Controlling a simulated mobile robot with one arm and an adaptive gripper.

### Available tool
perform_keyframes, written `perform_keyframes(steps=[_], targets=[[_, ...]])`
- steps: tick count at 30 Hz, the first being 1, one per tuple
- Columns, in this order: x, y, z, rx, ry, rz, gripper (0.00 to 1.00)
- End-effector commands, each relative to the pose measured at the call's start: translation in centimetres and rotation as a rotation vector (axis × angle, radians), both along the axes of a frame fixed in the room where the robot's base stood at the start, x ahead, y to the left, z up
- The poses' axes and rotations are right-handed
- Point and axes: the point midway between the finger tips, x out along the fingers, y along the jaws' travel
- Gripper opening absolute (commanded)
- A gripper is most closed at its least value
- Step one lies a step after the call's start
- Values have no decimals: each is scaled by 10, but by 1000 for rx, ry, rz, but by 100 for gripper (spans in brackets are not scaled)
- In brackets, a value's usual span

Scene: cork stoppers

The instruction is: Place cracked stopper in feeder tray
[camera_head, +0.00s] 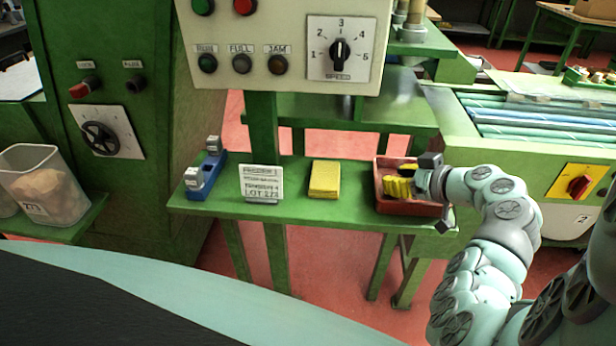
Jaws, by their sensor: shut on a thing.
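A shallow red-brown tray (408,208) sits at the right end of the narrow green bench. It is the only tray I see, and I take it as the feeder tray. Yellow pieces (397,187) show within its outline, right beside my gripper; whether they lie in it or are held above it, I cannot tell. My gripper (424,180) reaches in from the right, over the tray's right side. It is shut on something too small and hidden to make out. I cannot pick out a cracked stopper.
A yellow pad (325,179), a white lot sign (262,184) and a blue holder (204,175) stand left of the tray. A control panel (285,50) overhangs the bench. A clear bin (45,185) stands far left. Bare bench lies between these things.

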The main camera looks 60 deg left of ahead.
Motion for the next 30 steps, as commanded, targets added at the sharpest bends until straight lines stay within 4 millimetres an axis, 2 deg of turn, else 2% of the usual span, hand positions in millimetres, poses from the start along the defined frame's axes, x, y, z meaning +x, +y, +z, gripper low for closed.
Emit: perform_keyframes(steps=[8, 9, 17, 27, 30], targets=[[1, -1, -4, 0, 0, -4, 20], [1, -1, -3, 0, 0, -4, 34], [1, -1, -2, 0, 1, -4, 60], [1, -1, 3, 0, 1, -3, 60], [3, -9, 4, 2, 0, -9, 60]])
